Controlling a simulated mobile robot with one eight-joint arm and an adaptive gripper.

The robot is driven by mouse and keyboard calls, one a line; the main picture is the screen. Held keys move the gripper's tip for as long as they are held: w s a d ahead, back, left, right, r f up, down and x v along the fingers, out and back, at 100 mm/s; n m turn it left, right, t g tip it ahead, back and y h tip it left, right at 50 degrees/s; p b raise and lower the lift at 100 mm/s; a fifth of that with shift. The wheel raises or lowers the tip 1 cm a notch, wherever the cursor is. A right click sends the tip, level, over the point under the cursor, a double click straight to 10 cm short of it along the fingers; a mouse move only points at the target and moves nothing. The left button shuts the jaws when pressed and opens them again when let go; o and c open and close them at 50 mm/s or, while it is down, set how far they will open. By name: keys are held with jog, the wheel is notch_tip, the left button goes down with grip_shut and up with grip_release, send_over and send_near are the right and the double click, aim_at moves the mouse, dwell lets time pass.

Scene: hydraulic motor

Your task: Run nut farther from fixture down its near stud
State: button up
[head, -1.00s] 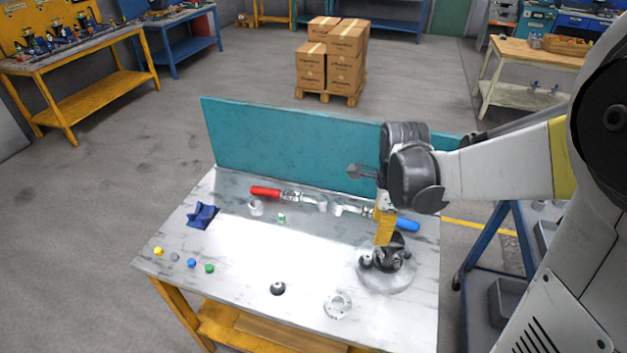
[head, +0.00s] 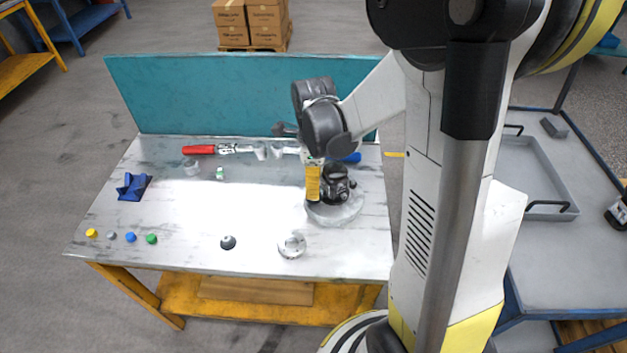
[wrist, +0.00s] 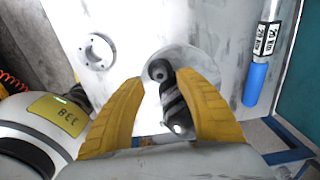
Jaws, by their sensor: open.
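A black motor unit (head: 338,184) stands on a round grey base (head: 336,215) at the right of the table. My gripper (head: 312,199) hangs at its left side in the head view, fingers pointing down. In the wrist view my gripper (wrist: 160,77) is open, its two yellow fingers spread either side of the black unit (wrist: 172,100), with nothing gripped. A round black knob (wrist: 158,70) shows between the fingertips. I cannot make out which part is the fixture, nor any nut or stud on it; the fingers and the unit's body hide part of it.
A grey flange ring (head: 292,245) and black dome (head: 228,242) lie at the front. A red-handled tool (head: 200,149) and blue-handled tool (head: 350,158) lie near the teal panel (head: 230,90). A blue block (head: 132,187) and several caps sit left. The table's middle is clear.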

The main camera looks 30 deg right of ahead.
jog(key=shift+f+b, duration=0.5)
jog(key=shift+f, duration=0.45)
jog(key=shift+c, duration=0.5)
grip_shut()
jog(key=shift+o, duration=0.5)
grip_release()
jog(key=shift+r, duration=0.2)
